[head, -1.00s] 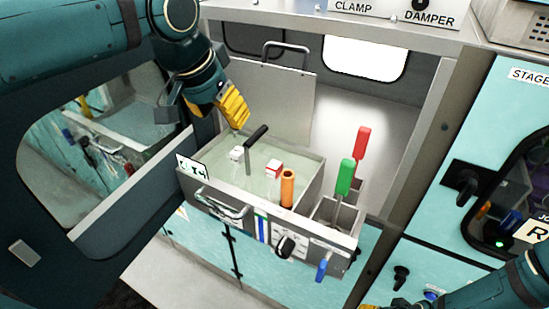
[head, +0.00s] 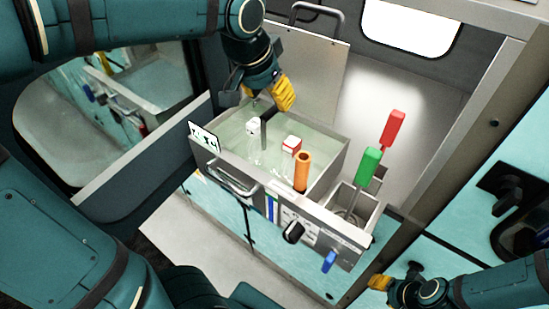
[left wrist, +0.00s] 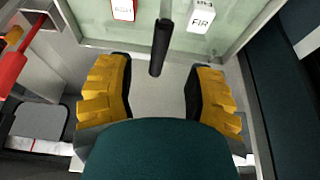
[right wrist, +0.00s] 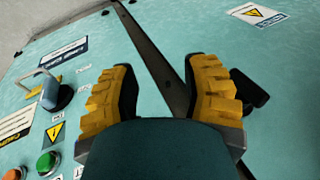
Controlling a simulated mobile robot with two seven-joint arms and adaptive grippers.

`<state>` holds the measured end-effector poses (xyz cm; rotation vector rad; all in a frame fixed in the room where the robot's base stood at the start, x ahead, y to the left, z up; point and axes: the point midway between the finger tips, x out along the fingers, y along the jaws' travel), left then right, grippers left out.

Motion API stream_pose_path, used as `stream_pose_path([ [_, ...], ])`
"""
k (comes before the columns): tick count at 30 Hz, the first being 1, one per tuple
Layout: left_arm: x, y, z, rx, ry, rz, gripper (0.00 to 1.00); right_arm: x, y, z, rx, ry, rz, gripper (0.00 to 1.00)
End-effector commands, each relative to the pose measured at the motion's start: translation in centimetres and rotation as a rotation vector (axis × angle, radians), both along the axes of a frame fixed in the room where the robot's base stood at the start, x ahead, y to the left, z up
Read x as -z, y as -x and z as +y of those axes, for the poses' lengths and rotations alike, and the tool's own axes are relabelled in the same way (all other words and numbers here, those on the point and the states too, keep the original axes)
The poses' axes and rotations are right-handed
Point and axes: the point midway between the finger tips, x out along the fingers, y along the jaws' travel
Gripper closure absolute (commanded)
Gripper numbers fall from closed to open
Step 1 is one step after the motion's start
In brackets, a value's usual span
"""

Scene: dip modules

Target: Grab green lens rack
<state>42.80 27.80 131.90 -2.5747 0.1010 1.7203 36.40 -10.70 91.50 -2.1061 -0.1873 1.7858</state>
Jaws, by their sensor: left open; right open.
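The green handle (head: 368,165), which I take to be the green lens rack, stands upright and slightly tilted in a small metal bin (head: 340,234) at the tank's right. Its lower part is hidden in the bin. A red handle (head: 392,128) stands just behind it. My left gripper (head: 272,98) is open and empty over the tank's back left, well left of the green handle. In the left wrist view, a black bar (left wrist: 161,45) shows ahead between its fingers (left wrist: 158,95). My right gripper (head: 382,284) is open at lower right, below the bin; its fingers (right wrist: 157,88) face teal panels.
The water tank (head: 222,166) holds two white-capped containers, one with a red-edged cap (head: 291,144). An orange tube (head: 303,170) stands at its front right. A raised metal lid (head: 310,75) is behind. A blue lever (head: 329,262) and black knob (head: 293,231) jut out in front.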

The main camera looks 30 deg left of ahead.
Motion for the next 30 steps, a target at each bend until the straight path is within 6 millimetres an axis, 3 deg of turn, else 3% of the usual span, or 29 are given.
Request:
stream_pose_path([
  [10, 4.2, -1.1, -0.3, 0.001, -0.001, 0.004, 0.47, 0.0, 0.0, 0.0, 0.0, 0.0, 0.0, 0.53],
  [21, 4.9, -1.5, -0.3, 0.0, 0.0, 0.0, 0.48, 0.0, 0.0, 0.0, 0.0, 0.0, 0.0, 0.53],
  [25, 4.9, -1.5, -0.3, 0.0, 0.0, 0.0, 0.94, 0.0, 0.0, 0.0, 0.0, 0.0, 0.0, 0.53],
  [26, 4.9, -1.5, -0.3, 0.0, 0.0, 0.0, 1.0, 0.0, 0.0, 0.0, 0.0, 0.0, 0.0, 0.53],
  [30, 4.9, -1.5, -0.3, 0.0, 0.0, 0.0, 1.0, 0.0, 0.0, 0.0, 0.0, 0.0, 0.0, 0.53],
])
